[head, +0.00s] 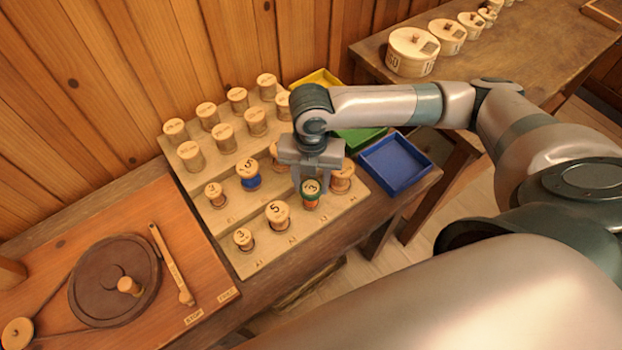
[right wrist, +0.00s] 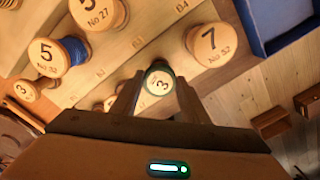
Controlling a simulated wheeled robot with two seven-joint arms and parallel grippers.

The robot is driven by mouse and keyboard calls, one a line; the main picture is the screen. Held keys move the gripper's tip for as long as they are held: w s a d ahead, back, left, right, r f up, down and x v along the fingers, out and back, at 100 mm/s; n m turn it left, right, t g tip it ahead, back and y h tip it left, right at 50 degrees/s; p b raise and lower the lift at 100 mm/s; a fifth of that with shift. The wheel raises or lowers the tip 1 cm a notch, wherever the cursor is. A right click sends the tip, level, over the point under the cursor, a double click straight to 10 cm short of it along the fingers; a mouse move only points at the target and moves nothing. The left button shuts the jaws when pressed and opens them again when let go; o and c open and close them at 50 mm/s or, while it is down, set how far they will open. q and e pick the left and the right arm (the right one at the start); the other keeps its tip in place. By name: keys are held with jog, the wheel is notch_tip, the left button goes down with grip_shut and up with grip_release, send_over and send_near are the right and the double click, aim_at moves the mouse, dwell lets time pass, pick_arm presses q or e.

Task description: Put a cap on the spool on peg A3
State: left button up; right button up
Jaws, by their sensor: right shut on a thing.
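A spool with an orange body and a pale top marked 3 (head: 309,203) stands third from the left in the front row, at peg A3. A green cap (head: 311,187) rings its top, the 3 showing inside the rim; it also shows in the right wrist view (right wrist: 158,69). My right gripper (head: 310,176) points down from above, its fingers shut on the cap. Whether the cap is fully seated, I cannot tell. My left gripper is in neither view.
A spool marked 7 (right wrist: 209,43) is close to the right, one marked 5 (head: 277,212) to the left. A blue-wound spool (head: 249,178) stands behind. Blue (head: 421,168), green (head: 372,133) and yellow (head: 322,77) trays lie beyond the stepped board (head: 250,262).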

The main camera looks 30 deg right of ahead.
aim_at(311, 186)
jog(key=shift+f, duration=0.6)
dwell(0.7)
jog(key=o, duration=0.7)
jog(key=shift+o, duration=0.2)
jog(key=shift+r, duration=0.15)
notch_tip(311, 186, up, 11)
jog(key=p, duration=1.1)
dwell(0.7)
